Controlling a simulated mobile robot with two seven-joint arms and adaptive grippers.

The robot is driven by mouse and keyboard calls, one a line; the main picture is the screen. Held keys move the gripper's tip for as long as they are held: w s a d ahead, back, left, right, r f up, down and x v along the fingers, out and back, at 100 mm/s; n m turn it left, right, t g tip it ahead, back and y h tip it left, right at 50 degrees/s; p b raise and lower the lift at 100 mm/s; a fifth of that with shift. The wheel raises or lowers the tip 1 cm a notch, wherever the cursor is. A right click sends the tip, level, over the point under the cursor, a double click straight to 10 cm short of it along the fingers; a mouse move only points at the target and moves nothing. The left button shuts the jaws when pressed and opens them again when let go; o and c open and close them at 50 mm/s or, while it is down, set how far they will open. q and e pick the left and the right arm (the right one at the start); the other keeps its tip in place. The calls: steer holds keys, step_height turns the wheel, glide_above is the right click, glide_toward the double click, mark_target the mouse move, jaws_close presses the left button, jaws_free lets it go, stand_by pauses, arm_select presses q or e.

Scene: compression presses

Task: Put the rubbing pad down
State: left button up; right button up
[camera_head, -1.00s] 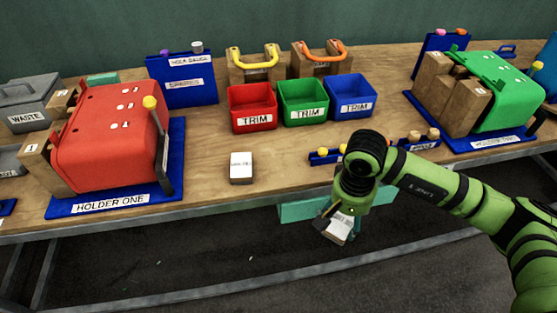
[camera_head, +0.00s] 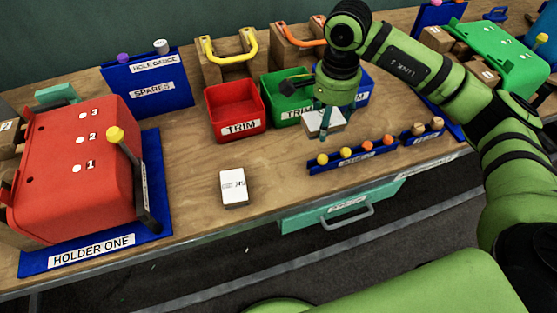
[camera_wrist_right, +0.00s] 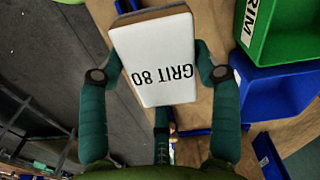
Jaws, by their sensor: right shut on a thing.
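The rubbing pad (camera_head: 322,124) is a white-topped block with a brown underside. In the right wrist view its label reads GRIT 80 (camera_wrist_right: 155,60), upside down. My right gripper (camera_head: 326,108) is shut on it, one finger on each side. It holds the pad above the table, in front of the green and blue trim bins. A second white-topped block (camera_head: 234,187) lies flat on the bare wood left of it; its label is too small to read surely. My left gripper is not in view.
Red (camera_head: 237,112), green (camera_head: 284,103) and blue (camera_head: 362,88) trim bins stand behind. A blue rack (camera_head: 349,159) with yellow and orange knobs lies along the front edge. Red holder one (camera_head: 75,165) is at left. The wood around the second block is clear.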

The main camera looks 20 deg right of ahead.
steer(key=p, duration=0.3)
glide_toward(286, 178)
steer(key=d, duration=0.2)
steer(key=shift+w+d+f, duration=0.2)
steer(key=shift+d, duration=0.2)
steer(key=a+f, duration=0.1)
steer(key=a+f+p, duration=0.1)
steer(key=shift+s+a+f, duration=0.15)
steer(key=shift+s+a, duration=0.05)
steer(key=shift+a, duration=0.2)
step_height(286, 178, down, 4)
steer(key=shift+r+p, duration=0.1)
steer(key=shift+p, duration=0.95)
steer(key=shift+f, duration=0.25)
steer(key=shift+f+b, duration=0.2)
steer(key=shift+b, duration=0.1)
steer(key=o, duration=0.9)
steer(key=shift+r, duration=0.1)
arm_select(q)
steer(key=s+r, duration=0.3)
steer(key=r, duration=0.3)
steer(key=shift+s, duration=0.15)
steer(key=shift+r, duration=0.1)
arm_select(e)
steer(key=shift+r, duration=0.1)
